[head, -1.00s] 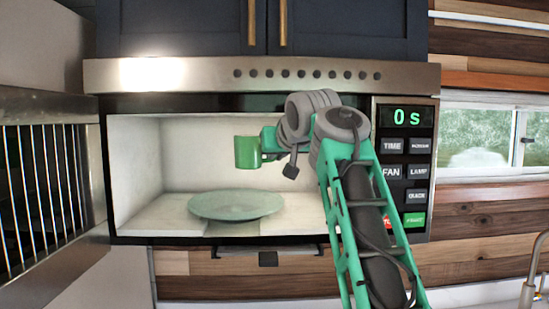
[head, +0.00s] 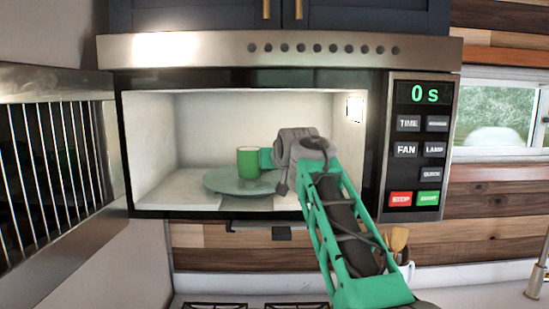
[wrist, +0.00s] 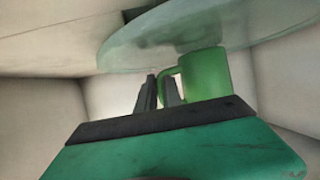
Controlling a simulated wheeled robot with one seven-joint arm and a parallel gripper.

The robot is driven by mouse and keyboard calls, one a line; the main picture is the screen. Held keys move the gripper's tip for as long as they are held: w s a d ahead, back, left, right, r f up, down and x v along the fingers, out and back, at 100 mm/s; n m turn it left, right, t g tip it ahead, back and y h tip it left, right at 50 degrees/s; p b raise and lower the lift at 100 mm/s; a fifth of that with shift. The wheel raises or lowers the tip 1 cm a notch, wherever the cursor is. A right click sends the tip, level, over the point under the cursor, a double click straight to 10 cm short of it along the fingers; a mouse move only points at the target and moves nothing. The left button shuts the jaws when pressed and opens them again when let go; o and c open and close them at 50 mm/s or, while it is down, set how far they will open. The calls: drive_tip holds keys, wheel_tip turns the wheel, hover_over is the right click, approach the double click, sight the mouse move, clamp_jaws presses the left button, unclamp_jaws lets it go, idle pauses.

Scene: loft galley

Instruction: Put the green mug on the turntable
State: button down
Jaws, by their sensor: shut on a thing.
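The green mug (head: 248,162) is upright inside the open microwave, over the middle of the round glass turntable (head: 215,183). Its base looks at or just above the glass; I cannot tell whether they touch. My gripper (head: 266,159) reaches in from the right and is shut on the mug's handle side. In the wrist view, the fingers (wrist: 159,91) are at the handle of the mug (wrist: 208,74), and the turntable (wrist: 170,35) shows at the top of the picture. The fingertips are hidden in the head view.
The microwave's inner right wall (head: 350,130) is close to my arm. The control panel (head: 417,150) reads 0 s. A dark barred panel (head: 50,170) stands at the left. Free room is left of the mug inside the cavity.

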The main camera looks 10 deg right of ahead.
drive_tip(key=shift+f, duration=0.15)
drive_tip(key=c, duration=1.5)
unclamp_jaws()
drive_tip(key=shift+r, duration=0.25)
drive_tip(key=b+v, duration=0.4)
drive_tip(key=v, duration=0.8)
drive_tip(key=shift+f, duration=0.1)
